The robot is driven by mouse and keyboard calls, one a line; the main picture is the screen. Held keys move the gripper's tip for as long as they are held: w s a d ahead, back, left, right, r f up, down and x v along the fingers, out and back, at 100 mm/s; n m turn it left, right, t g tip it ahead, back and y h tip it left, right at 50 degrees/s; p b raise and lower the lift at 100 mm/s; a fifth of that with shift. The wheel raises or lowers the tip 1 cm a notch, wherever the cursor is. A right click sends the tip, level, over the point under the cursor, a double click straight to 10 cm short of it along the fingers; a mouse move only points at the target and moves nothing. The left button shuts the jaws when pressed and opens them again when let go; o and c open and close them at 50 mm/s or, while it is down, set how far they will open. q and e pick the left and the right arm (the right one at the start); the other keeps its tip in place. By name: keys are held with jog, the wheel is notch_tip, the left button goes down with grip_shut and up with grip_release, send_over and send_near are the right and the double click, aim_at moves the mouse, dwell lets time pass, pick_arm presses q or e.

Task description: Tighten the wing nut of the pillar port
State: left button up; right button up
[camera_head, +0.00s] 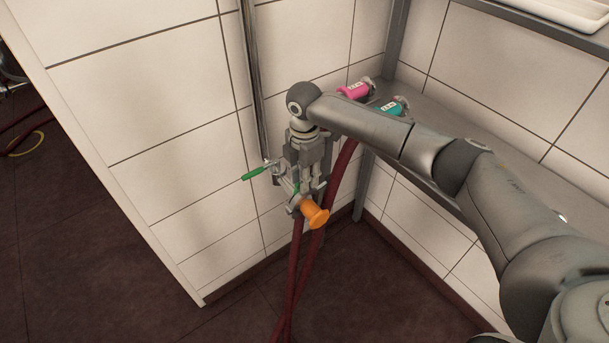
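My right gripper (298,187) points down at the metal fittings of the port (271,168) by the wall pipe. The gripper covers much of the fittings. Its fingers lie around or in front of the clamp area, and I cannot tell whether they are open or shut on something. The wing nut cannot be made out; it may be hidden behind the fingers. A green lever handle (254,174) sticks out to the left of the port. An orange flared piece (315,214) sits just below the fingers, to the right. My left gripper is not in view.
Dark red hoses (296,265) hang below the port to the floor. A pink-capped fitting (353,91) and a teal-capped one (390,106) lie on the grey shelf (425,100) behind my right arm. A white-tiled wall (180,110) stands at the left. The dark floor is open at lower left.

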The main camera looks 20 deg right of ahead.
grip_shut()
